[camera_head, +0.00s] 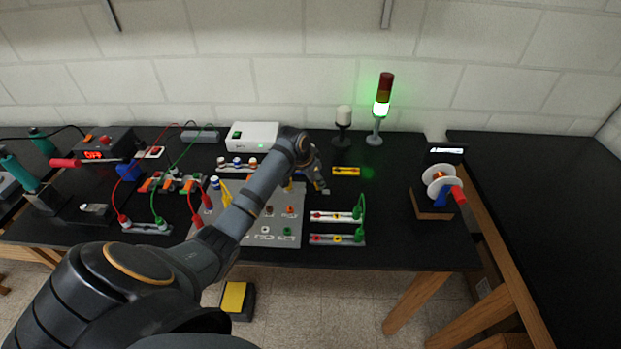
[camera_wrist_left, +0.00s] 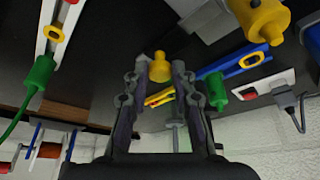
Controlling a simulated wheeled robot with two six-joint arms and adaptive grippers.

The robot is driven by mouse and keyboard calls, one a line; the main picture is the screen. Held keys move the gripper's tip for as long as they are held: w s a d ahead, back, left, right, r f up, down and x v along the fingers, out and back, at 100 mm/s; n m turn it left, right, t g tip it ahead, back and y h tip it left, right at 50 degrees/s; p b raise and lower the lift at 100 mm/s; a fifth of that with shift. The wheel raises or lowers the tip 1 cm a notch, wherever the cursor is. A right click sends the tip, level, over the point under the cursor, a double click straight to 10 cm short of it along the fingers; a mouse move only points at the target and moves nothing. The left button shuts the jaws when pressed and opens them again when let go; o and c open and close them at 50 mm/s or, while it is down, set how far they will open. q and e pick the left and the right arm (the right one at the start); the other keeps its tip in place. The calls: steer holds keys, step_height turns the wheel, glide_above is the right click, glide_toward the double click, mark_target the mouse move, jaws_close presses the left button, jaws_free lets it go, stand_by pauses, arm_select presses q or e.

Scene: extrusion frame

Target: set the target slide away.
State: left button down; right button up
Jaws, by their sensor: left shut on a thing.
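I cannot tell which piece is the target slide. My left gripper (camera_head: 318,182) reaches over the back right of the grey panel (camera_head: 285,236), its arm crossing the table from the lower left. In the left wrist view, the gripper (camera_wrist_left: 157,72) is shut on a small yellow knob (camera_wrist_left: 159,67) between its fingertips. What is below the knob is partly hidden by the fingers. Two pale strips with coloured spots, the upper strip (camera_head: 328,216) and the lower strip (camera_head: 325,239), lie right of the panel, with a green plug and wire at their right end. My right gripper is not in view.
A yellow bar (camera_head: 346,171) lies just right of my gripper. A lit green signal tower (camera_head: 381,108) and a white box (camera_head: 254,136) stand behind. A spool (camera_head: 440,181) stands at the right. Wired plugs crowd the left. Black tabletop is clear between strips and spool.

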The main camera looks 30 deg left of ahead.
arm_select(q)
steer(key=c, duration=1.1)
jaws_free()
steer(key=shift+a, duration=0.1)
steer(key=v, duration=1.2)
